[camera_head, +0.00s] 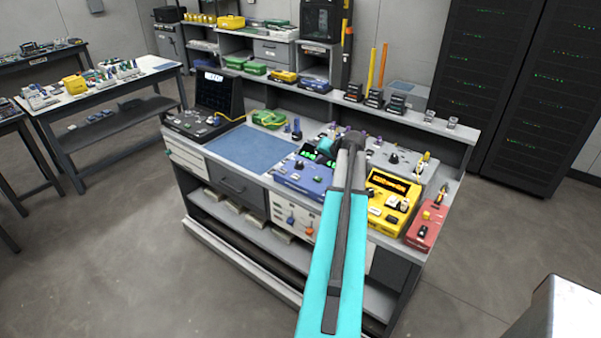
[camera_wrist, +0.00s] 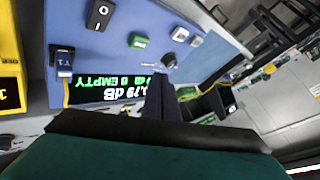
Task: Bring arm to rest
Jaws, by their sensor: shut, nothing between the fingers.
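My arm (camera_head: 340,240) reaches from the bottom of the head view up over the workbench (camera_head: 240,185), and its far end is above the back part of the bench. My gripper (camera_wrist: 158,92) shows in the wrist view as dark fingers, shut and empty, in front of the blue device. That device (camera_head: 292,182) has lit green displays and also fills much of the wrist view (camera_wrist: 135,45), where its screen text appears upside down. The fingertips cannot be made out in the head view. Whether the fingers touch the device cannot be told.
A yellow device (camera_head: 390,200) and a red device (camera_head: 425,227) stand right of my arm. A black case (camera_head: 218,95) stands on the left, beside a blue mat (camera_head: 250,148) that is clear. Dark server racks (camera_head: 490,75) stand behind on the right. Open floor lies left of the bench.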

